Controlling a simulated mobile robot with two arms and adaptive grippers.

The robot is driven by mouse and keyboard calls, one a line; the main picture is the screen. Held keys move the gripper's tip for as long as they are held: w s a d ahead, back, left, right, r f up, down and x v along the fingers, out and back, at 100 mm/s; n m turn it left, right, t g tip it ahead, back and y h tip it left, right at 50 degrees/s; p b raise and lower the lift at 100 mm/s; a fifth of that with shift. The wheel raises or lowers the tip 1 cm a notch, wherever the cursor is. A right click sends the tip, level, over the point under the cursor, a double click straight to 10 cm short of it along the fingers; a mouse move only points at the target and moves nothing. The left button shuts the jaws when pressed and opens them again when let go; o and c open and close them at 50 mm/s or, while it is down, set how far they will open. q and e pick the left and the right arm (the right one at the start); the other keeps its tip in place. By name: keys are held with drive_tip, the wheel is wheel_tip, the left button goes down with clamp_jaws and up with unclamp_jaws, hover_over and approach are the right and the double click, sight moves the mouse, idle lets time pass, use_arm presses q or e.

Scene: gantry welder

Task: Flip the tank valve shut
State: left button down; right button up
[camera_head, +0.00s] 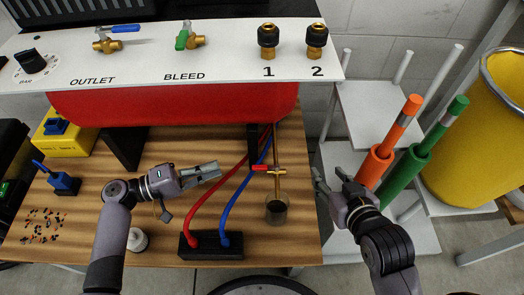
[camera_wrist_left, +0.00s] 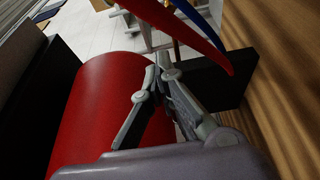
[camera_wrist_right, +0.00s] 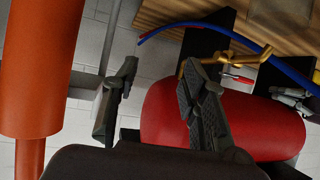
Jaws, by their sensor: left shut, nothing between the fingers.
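The red tank (camera_head: 180,103) lies under a white panel. The panel carries an OUTLET valve with a blue handle (camera_head: 122,29) and a BLEED valve with a green handle (camera_head: 182,39). A third valve with a red handle (camera_head: 267,168) sits on a brass pipe below the tank; it also shows in the right wrist view (camera_wrist_right: 238,78). I cannot tell which is the tank valve. My left gripper (camera_head: 218,170) is shut and empty, left of the red handle and apart from it. My right gripper (camera_head: 329,174) is open and empty, to the right of the brass pipe.
Red and blue hoses (camera_head: 232,195) rise from a black block (camera_head: 210,246) between my left gripper and the pipe. A dark cup (camera_head: 276,212) stands under the pipe. Orange (camera_head: 376,166) and green (camera_head: 408,178) cylinders stand on the right, near my right arm.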

sight(266, 167)
use_arm(q)
drive_tip(key=b+x, duration=0.1)
drive_tip(key=x, duration=0.8)
drive_tip(key=shift+d, duration=0.3)
use_arm(e)
drive_tip(key=r+t, duration=0.1)
drive_tip(key=w+a+r, duration=0.1)
drive_tip(key=w+a+r+t, duration=0.1)
drive_tip(key=r, duration=0.1)
drive_tip(key=shift+r+t+y, duration=0.1)
drive_tip(key=shift+t+y, duration=0.2)
drive_tip(key=shift+y, duration=0.1)
use_arm(q)
drive_tip(key=shift+w, duration=0.1)
use_arm(e)
drive_tip(key=shift+w, duration=0.1)
